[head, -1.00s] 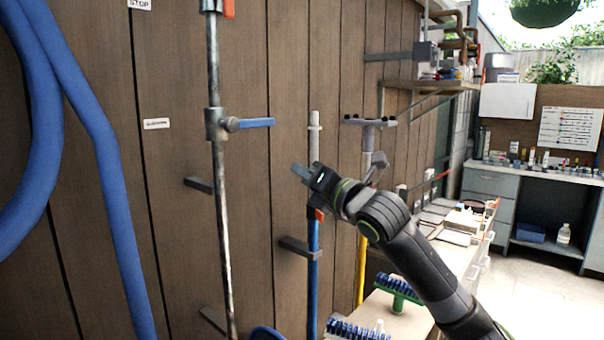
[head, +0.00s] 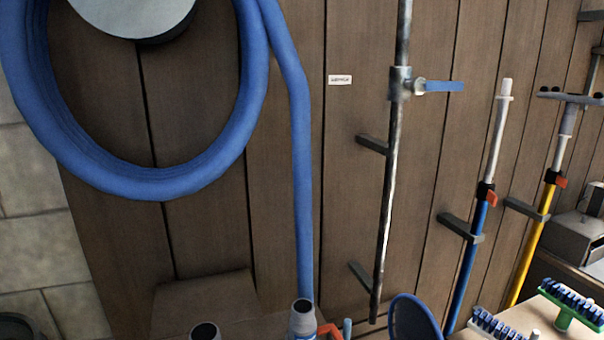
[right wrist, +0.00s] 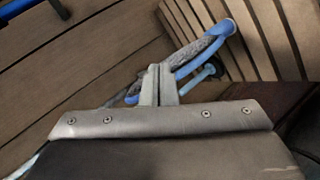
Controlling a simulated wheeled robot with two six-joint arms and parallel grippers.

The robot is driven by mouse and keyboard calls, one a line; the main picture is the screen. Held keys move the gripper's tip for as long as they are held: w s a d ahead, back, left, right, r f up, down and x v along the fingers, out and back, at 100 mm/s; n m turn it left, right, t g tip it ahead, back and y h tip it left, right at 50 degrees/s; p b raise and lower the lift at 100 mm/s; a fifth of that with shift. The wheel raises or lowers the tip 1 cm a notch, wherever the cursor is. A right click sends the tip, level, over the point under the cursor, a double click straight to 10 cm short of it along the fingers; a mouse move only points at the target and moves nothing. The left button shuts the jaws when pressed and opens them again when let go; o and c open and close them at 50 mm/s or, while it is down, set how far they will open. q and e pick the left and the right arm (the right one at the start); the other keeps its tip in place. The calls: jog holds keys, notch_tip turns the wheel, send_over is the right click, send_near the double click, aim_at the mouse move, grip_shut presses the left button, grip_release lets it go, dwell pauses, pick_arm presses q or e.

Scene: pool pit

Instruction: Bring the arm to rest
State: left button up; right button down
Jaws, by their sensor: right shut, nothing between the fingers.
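My right gripper (right wrist: 158,84) shows in the right wrist view, its two grey fingers together and nothing between them. Beyond the fingertips is a blue-rimmed looped thing (right wrist: 222,35); I cannot tell how far off it is, and the fingers partly cover it. In the head view neither of my arms shows, so where the right gripper stands in the room is hidden there. My left gripper is in no view.
A plank wall holds a thick blue hose (head: 298,150), a metal pipe with a blue valve handle (head: 440,86), a blue pole (head: 470,255) and a yellow pole (head: 530,250). Brushes (head: 570,300), bottle tops (head: 302,318) and a blue-rimmed round thing (head: 413,308) stand along the bottom.

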jog(key=s+a+f+m+g+h, duration=0.1)
jog(key=s+f+m+g, duration=0.45)
jog(key=s, duration=0.75)
jog(key=s+a+f+m+g+h, duration=0.1)
jog(key=s+f+m+g, duration=0.1)
jog(key=s+f+m, duration=0.9)
jog(key=s+d+f+n+g, duration=0.1)
jog(key=s+f, duration=0.1)
jog(key=f, duration=1)
jog(key=s+d+f+n+g, duration=0.1)
jog(key=f, duration=1.1)
jog(key=s+a+f+y, duration=0.1)
jog(key=s+f, duration=1.3)
jog(key=shift+s+a+g, duration=0.2)
jog(key=shift+a+g, duration=0.05)
jog(key=shift+g, duration=0.1)
